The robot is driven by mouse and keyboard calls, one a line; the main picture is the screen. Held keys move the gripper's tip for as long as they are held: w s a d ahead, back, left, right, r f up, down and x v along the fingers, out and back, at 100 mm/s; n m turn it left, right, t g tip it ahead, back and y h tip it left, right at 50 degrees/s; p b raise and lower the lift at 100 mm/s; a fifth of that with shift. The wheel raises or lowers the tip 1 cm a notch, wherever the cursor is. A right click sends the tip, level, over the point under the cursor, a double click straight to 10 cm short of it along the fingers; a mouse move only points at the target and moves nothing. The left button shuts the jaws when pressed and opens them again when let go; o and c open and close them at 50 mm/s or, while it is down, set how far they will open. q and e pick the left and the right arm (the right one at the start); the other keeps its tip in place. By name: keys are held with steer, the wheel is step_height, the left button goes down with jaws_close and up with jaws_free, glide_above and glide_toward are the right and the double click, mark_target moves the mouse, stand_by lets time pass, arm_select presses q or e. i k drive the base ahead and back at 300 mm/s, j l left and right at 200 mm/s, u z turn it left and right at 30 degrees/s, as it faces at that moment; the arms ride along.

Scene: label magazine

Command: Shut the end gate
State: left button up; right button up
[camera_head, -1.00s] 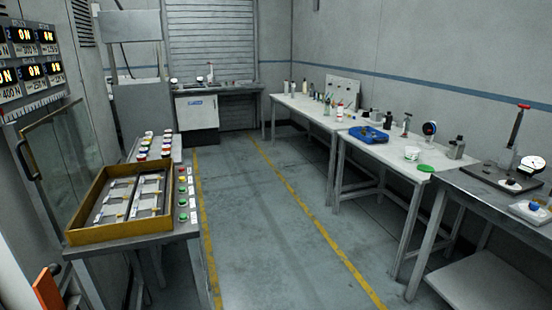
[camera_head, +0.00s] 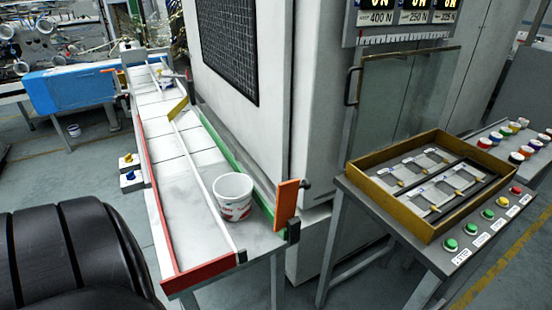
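An orange plate (camera_head: 287,203), which looks like the end gate, stands upright at the near right corner of a long two-lane table, by a dark fitting. It stands at the end of the green side rail (camera_head: 222,150), and the near end of the right lane looks open. A white cup with red marks (camera_head: 233,196) stands upright in that lane, apart from the plate. A red strip (camera_head: 200,276) closes the near end of the left lane. Neither of my grippers is in view.
A white thin divider (camera_head: 209,190) separates the lanes, with a yellow flap (camera_head: 178,107) further back. A white machine cabinet (camera_head: 305,130) stands close behind the green rail. A brown-framed tray (camera_head: 360,177) stands on a bench with coloured buttons at right. A large black rounded shape covers the lower left.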

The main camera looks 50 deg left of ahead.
mark_target(288, 192)
steer(key=i+l+u, duration=0.15)
steer(key=u, duration=0.25)
steer(key=i+l+u, duration=0.15)
steer(key=l+u, duration=0.15)
steer(key=u, duration=0.15)
steer(key=i+l+u, duration=0.1)
steer(key=l+u, duration=0.15)
steer(key=u, duration=0.15)
steer(key=l+u, duration=0.3)
steer(key=u, duration=0.15)
